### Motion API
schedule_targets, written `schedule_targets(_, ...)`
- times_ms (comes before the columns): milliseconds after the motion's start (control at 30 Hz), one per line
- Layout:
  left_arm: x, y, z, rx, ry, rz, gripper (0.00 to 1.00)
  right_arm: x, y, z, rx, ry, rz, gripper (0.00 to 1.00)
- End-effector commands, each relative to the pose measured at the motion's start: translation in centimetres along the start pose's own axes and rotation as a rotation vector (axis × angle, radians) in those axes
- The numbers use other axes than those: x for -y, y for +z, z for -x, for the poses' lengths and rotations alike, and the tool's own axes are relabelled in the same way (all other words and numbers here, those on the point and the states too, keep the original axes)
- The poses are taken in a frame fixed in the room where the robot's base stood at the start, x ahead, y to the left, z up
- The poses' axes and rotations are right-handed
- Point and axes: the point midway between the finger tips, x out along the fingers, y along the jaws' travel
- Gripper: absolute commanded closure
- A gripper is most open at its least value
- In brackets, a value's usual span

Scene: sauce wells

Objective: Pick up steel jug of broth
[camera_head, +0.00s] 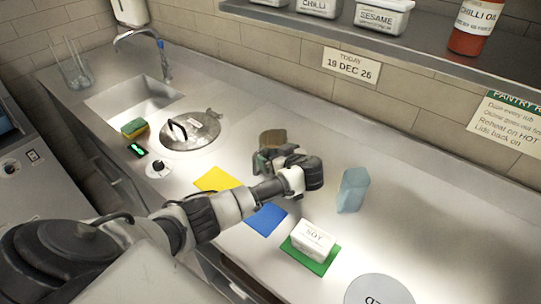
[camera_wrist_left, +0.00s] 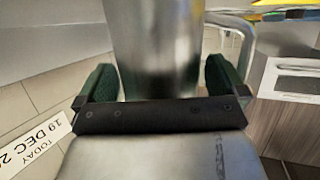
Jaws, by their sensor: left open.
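A shiny steel jug (camera_wrist_left: 155,45) fills the upper middle of the left wrist view. A steel handle (camera_wrist_left: 243,30) curves out at its right. My left gripper (camera_wrist_left: 158,82) is open, with one dark green finger pad on each side of the jug. Whether the pads touch it I cannot tell. In the head view my left gripper (camera_head: 296,172) is over the middle of the counter. A brownish shape (camera_head: 272,138) shows just behind it, partly hidden; I cannot tell if this is the jug. No broth is clearly visible. My right gripper is not in view.
On the counter (camera_head: 235,140) are a yellow mat (camera_head: 216,180), a blue mat (camera_head: 265,219), a white SOY tub (camera_head: 313,240) on a green mat (camera_head: 318,266), and a pale blue container (camera_head: 352,190). A lidded well (camera_head: 190,131) and sink (camera_head: 130,102) lie left.

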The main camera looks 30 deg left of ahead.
Motion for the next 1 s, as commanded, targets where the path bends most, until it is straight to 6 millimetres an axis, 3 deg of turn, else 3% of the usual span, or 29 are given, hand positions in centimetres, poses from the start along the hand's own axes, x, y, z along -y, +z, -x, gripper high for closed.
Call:
schedule_targets(233, 0.0, 0.1, -0.2, 0.001, 0.000, 0.001, 0.00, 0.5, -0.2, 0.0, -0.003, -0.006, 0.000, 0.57)
schedule_targets(567, 0.0, 0.1, -0.2, 0.001, 0.000, 0.001, 0.51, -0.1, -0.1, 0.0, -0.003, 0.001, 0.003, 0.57)
schedule_targets(833, -0.1, -0.3, -0.1, -0.001, 0.002, 0.003, 0.51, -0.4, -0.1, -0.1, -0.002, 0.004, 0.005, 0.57)
schedule_targets(1000, -0.1, -2.2, 0.7, -0.002, 0.004, 0.008, 0.51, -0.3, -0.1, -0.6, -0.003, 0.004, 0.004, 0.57)
